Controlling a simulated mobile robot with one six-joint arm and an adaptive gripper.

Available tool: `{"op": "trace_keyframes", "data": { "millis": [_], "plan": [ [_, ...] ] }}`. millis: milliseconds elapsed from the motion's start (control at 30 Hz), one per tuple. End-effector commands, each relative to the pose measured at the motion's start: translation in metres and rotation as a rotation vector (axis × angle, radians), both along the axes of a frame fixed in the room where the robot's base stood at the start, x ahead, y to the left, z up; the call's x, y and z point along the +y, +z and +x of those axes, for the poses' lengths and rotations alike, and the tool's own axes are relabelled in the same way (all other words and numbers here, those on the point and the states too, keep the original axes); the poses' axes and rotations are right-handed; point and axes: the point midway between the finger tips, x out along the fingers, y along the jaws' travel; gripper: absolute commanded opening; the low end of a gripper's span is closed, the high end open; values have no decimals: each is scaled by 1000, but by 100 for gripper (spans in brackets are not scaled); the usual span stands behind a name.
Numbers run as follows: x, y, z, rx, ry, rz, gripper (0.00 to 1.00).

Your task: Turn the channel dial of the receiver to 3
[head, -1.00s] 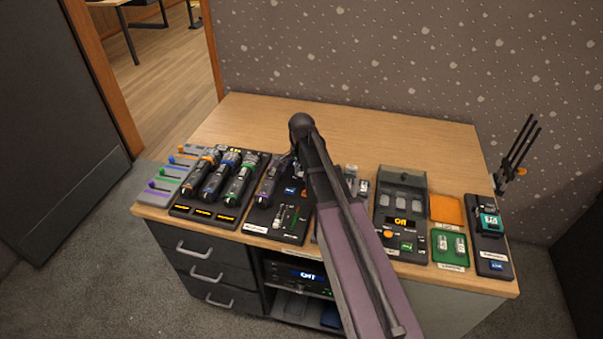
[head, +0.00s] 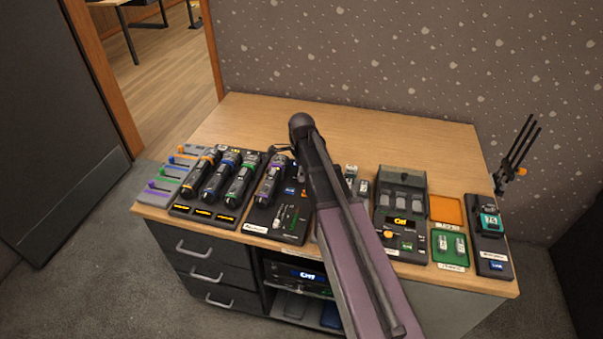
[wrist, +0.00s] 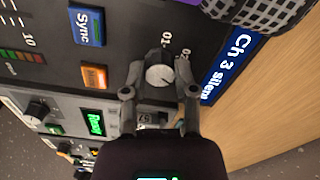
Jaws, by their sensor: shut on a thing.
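In the wrist view the channel dial (wrist: 160,73) is a dark round knob with a pale grey face. Position labels, among them "01" and what looks like "02", are printed beside it. My gripper (wrist: 158,80) is shut on the dial, one finger on each side. The receiver's blue display (wrist: 229,66) reads "Ch 3 silent". In the head view the dark receiver panel (head: 262,222) lies on the desk, and my arm covers part of its right side. The dial cannot be made out there.
A blue Sync button (wrist: 86,27) and an orange button (wrist: 94,77) sit on the panel near my gripper. A purple-banded microphone (head: 270,180) lies on the receiver. Several other devices line the front of the desk (head: 400,135); its back is clear.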

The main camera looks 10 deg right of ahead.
Motion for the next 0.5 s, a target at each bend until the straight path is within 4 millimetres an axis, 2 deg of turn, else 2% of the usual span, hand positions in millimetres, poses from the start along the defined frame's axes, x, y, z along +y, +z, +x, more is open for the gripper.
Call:
{"op": "trace_keyframes", "data": {
  "millis": [467,500],
  "plan": [
    [0,-1,-2,4,-17,1,0],
    [0,-1,-2,5,-17,1,49]
  ]
}}
